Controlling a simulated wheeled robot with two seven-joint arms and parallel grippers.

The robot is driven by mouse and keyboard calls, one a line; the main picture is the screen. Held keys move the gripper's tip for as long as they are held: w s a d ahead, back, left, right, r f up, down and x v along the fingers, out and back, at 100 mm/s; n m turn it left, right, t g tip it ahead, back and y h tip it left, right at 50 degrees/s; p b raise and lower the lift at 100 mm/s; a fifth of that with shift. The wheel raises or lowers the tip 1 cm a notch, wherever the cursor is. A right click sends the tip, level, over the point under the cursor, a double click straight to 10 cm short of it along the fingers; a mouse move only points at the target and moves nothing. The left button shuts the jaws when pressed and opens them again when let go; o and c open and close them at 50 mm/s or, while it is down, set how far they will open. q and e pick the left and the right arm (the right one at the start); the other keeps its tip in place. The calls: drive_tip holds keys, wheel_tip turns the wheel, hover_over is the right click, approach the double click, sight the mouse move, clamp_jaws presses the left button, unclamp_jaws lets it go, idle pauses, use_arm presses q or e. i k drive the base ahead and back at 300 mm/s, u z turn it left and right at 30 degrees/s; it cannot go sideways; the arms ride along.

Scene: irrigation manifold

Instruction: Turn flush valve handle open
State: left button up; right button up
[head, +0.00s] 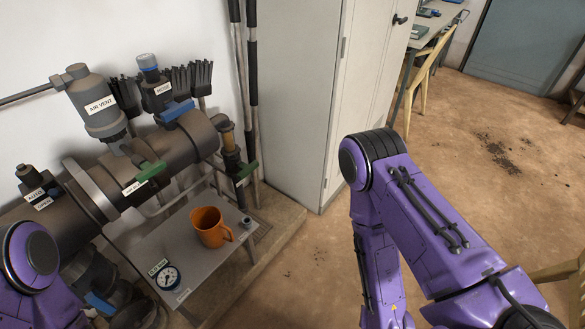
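A large grey manifold pipe (140,170) runs along the wall at left. My purple arms show at the lower left and at right, but neither gripper is in view.
A grey shelf (190,262) below the pipe holds an orange jug (211,228) and a round gauge (168,278). A grey air vent (97,103) rises above the pipe. A tall pale cabinet (290,90) stands right of the manifold. The brown floor (460,150) is mostly clear.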

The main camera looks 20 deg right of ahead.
sight(246, 169)
drive_tip(key=z, duration=1.05)
drive_tip(key=i, duration=0.45)
drive_tip(key=u, duration=1.95)
